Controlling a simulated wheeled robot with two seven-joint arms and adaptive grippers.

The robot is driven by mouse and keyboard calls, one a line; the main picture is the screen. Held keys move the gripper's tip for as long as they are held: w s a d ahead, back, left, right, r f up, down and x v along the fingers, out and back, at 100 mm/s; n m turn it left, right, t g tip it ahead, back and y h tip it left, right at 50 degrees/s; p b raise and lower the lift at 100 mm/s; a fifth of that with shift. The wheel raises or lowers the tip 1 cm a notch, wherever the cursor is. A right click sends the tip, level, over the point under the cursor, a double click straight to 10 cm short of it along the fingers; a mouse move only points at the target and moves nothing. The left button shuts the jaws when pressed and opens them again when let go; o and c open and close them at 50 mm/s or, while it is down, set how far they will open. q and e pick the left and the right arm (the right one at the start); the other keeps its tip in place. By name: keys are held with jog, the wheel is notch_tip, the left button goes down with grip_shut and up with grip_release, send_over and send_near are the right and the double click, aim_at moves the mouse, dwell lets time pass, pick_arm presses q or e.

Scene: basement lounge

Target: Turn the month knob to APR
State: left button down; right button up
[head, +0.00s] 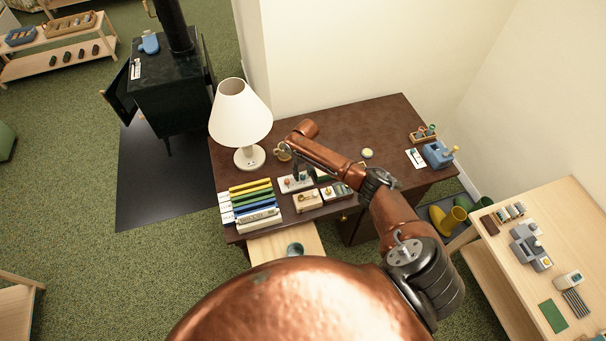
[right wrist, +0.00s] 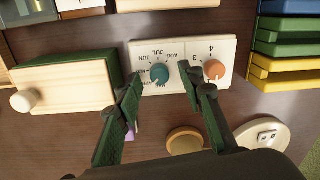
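A white panel (right wrist: 146,55) with two knobs lies on the desk, upside down in the right wrist view. The teal month knob (right wrist: 160,73) has small month labels around it, JUN, JUL and AUG among them; I cannot tell which month it points to. An orange knob (right wrist: 214,69) with numbers sits to its right. My right gripper (right wrist: 162,80) is open, its fingertips on either side of the teal knob with gaps showing; contact is unclear. In the head view the panel (head: 290,187) is small, below my right gripper (head: 291,157). My left gripper is not seen.
A wooden box with a round knob (right wrist: 70,85) stands close left of the panel. Coloured trays (right wrist: 285,65) are at right. On the desk (head: 345,125), a white lamp (head: 240,115) stands near the gripper. The desk's back middle is mostly clear.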

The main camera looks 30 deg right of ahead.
aim_at(304, 175)
notch_tip(304, 175, up, 11)
jog(key=shift+d+r, duration=0.2)
jog(key=shift+d, duration=0.05)
jog(key=shift+f, duration=0.1)
dwell(0.5)
